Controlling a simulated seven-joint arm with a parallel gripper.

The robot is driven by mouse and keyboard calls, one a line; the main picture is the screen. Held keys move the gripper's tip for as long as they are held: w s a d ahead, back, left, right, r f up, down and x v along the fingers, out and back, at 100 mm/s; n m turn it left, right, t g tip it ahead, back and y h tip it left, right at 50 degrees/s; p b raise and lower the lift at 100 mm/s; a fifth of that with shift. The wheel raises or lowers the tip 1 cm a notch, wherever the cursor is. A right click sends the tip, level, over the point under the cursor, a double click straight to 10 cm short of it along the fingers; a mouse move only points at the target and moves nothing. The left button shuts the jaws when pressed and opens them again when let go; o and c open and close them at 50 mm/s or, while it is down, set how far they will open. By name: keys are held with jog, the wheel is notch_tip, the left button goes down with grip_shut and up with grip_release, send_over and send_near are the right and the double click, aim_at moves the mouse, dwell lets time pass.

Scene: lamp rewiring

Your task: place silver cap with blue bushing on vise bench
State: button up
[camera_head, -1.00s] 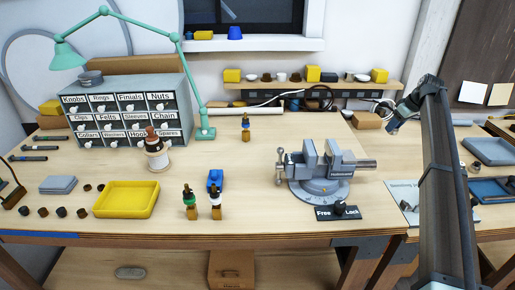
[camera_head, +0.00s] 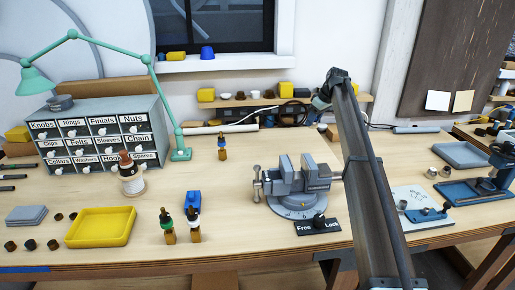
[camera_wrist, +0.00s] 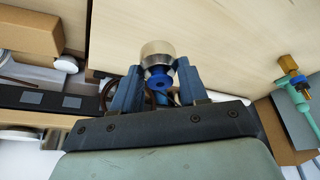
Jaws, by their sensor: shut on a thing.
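In the wrist view, my gripper (camera_wrist: 158,82) is shut with its two dark blue fingers on either side of a silver cap (camera_wrist: 157,50) with a blue bushing (camera_wrist: 159,82). The silver cap sticks out beyond the fingertips, and the bushing sits between the fingers. In the head view, my gripper (camera_head: 322,103) is above the back of the vise bench (camera_head: 240,215), up and right of the grey vise (camera_head: 298,183). The cap is too small to make out there. The vise stands near the bench's right end.
A yellow tray (camera_head: 101,227), a drawer cabinet (camera_head: 98,133) and a green lamp (camera_head: 180,153) occupy the left. A Free/Lock plate (camera_head: 318,226) lies before the vise.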

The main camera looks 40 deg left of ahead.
jog(key=shift+f, duration=4.95)
jog(key=shift+f, duration=0.2)
jog(key=o, duration=1.1)
jog(key=shift+o, duration=0.2)
jog(key=shift+r, duration=0.15)
jog(key=v, duration=1.2)
jog(key=shift+d, duration=0.1)
